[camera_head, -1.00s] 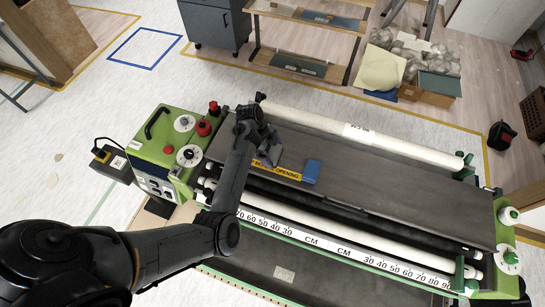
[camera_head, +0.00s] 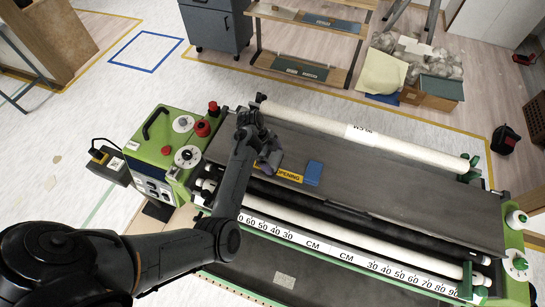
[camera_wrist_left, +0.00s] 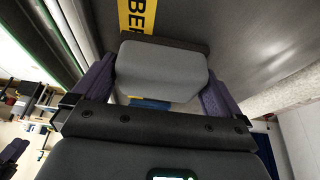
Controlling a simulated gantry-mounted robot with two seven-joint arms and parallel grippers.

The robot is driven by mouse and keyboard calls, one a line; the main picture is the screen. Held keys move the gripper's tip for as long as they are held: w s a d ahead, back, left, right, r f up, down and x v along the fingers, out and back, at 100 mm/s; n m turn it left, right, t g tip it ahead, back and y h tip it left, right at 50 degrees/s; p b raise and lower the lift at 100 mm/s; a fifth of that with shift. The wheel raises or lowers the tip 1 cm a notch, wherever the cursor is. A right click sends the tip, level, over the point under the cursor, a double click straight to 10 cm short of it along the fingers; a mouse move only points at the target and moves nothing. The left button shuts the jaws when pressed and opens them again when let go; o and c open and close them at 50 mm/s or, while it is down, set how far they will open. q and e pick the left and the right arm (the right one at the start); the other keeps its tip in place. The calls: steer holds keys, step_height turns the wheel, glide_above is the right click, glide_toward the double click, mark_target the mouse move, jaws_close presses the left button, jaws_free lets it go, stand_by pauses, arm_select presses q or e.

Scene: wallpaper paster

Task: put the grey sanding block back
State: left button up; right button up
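The grey sanding block (camera_wrist_left: 160,70) fills the space between the two fingers of my left gripper in the left wrist view. Both purple-grey fingers appear to touch its sides, and a dark strip shows along its far edge. In the head view my left gripper (camera_head: 268,155) is over the dark flat top of the pasting machine (camera_head: 400,190), by the yellow label (camera_head: 291,175). The block cannot be told clearly from the gripper there. Whether the block touches the surface cannot be told. My right gripper is not in view.
A blue block (camera_head: 314,173) lies just right of the label. A white roll (camera_head: 360,135) runs along the machine's back. Green control housing with red knobs (camera_head: 165,150) stands at the left. The dark top is clear to the right. A wooden shelf (camera_head: 305,45) stands behind.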

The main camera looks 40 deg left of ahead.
arm_select(q)
steer(key=v, duration=1.1)
steer(key=s+d+f+n+y, duration=0.1)
steer(key=s+f+n+y, duration=0.2)
steer(key=s+n+y, duration=0.55)
steer(key=s+d+r+n+t+h, duration=0.1)
steer(key=s+d+n+t+h, duration=0.1)
steer(key=s+d, duration=1.3)
steer(key=shift+s+r+n+h+b, duration=0.2)
steer(key=shift+s+n+h+b, duration=0.25)
steer(key=shift+n+h, duration=0.5)
step_height(320, 180, up, 6)
steer(key=p, duration=0.6)
steer(key=shift+r, duration=0.1)
